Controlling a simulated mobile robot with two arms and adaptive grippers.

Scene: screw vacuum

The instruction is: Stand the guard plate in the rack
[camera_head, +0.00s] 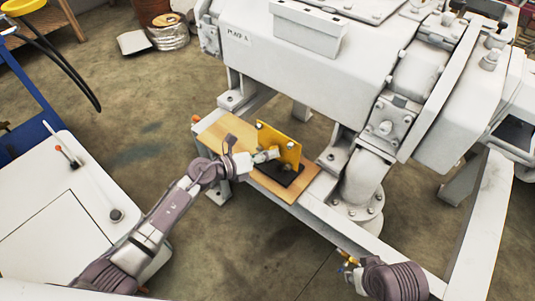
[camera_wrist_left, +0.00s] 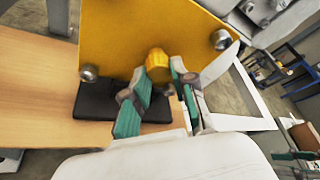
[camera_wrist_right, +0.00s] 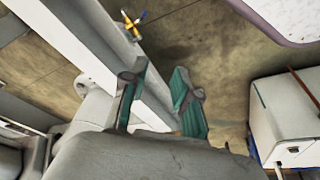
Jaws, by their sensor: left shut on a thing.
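The yellow guard plate (camera_head: 278,143) stands roughly upright over a black rack (camera_head: 287,180) on a wooden board. In the left wrist view the guard plate (camera_wrist_left: 125,35) has bolts near its corners and a yellow knob (camera_wrist_left: 158,65). My left gripper (camera_head: 268,155) is shut on this knob. Its fingers show in the left wrist view (camera_wrist_left: 160,95), in front of the black rack (camera_wrist_left: 95,100). The fingers partly hide the plate's lower edge, so I cannot tell whether it is seated in the rack. My right gripper (camera_wrist_right: 158,85) is open and empty, away from the plate.
The wooden board (camera_head: 215,132) lies on the frame of a big white machine (camera_head: 285,55), which rises close behind the plate. A white cabinet (camera_head: 55,215) stands at left. A pipe flange (camera_head: 358,205) is right of the board. Open floor lies in front.

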